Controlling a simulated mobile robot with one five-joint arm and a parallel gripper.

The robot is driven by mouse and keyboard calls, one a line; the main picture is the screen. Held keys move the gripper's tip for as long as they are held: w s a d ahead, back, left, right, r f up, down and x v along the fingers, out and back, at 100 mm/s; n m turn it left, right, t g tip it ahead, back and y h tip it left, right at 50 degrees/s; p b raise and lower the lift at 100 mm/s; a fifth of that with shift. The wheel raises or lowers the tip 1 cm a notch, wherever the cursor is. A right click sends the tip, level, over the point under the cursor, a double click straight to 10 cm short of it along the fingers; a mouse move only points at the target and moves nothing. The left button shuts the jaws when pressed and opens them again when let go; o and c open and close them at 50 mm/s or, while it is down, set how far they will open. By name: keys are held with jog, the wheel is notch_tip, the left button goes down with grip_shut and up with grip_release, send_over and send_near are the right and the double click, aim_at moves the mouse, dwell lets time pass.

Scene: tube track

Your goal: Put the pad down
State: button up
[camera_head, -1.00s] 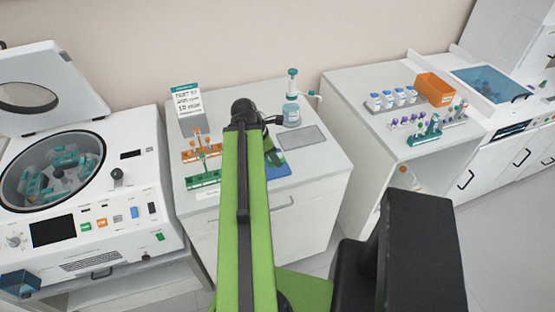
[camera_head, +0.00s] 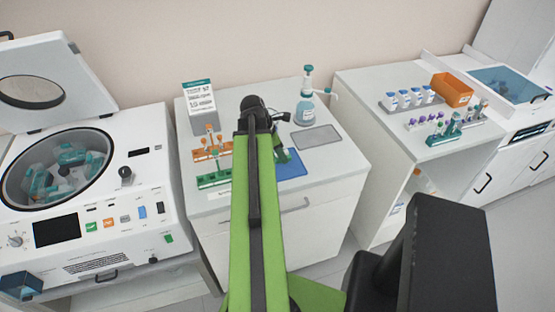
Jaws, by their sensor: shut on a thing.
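A flat blue pad (camera_head: 293,168) shows at the front right of the middle bench top, partly hidden by my arm. It looks level with the bench top, but I cannot tell whether it rests fully on it. My gripper (camera_head: 281,154) is at the pad's back left side, pointing down, small and largely hidden behind my green arm. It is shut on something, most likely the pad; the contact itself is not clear.
A centrifuge (camera_head: 150,218) is far left.

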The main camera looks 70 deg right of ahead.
notch_tip(320, 180, down, 4)
jog(key=b, duration=0.2)
jog(key=shift+w+r+b, duration=0.1)
jog(key=shift+r+b, duration=0.05)
jog(key=shift+b, duration=0.15)
jog(key=shift+w+r, duration=0.15)
jog(key=shift+r, duration=0.05)
jog(key=shift+f, duration=0.15)
jog(key=o, duration=1.3)
jog(key=shift+a+r+p, duration=0.1)
jog(key=shift+r+p, duration=0.4)
jog(key=shift+p, duration=0.05)
jog(key=p+v, duration=1)
jog(key=v, duration=0.1)
jog(key=shift+w+a+r, duration=0.1)
jog(key=shift+a+r, duration=0.05)
